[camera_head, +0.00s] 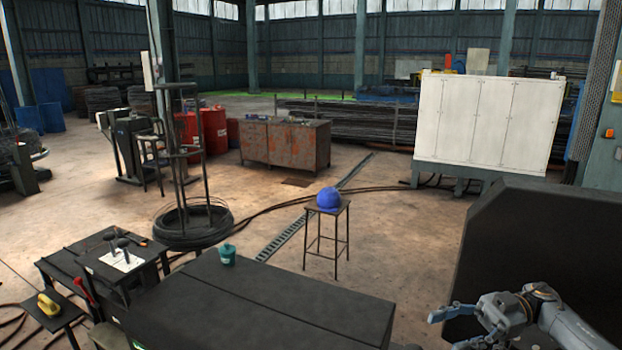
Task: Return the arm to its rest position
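My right gripper (445,332) is in the lower right of the head view, on a grey arm that comes in from the right. Its two fingers are spread apart and point left, with nothing visible between them. It is in front of a large dark machine body (540,235) and to the right of a long black bench top (290,305). I cannot tell whether the arm touches anything. My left arm and gripper are not in view.
A teal cup (228,255) stands on the bench top's far edge. A stool (328,210) with a blue helmet (329,198) stands beyond. A wire coil stand (193,226), a side table with levers (122,262) and a yellow object (48,305) are left. Open floor lies beyond the bench.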

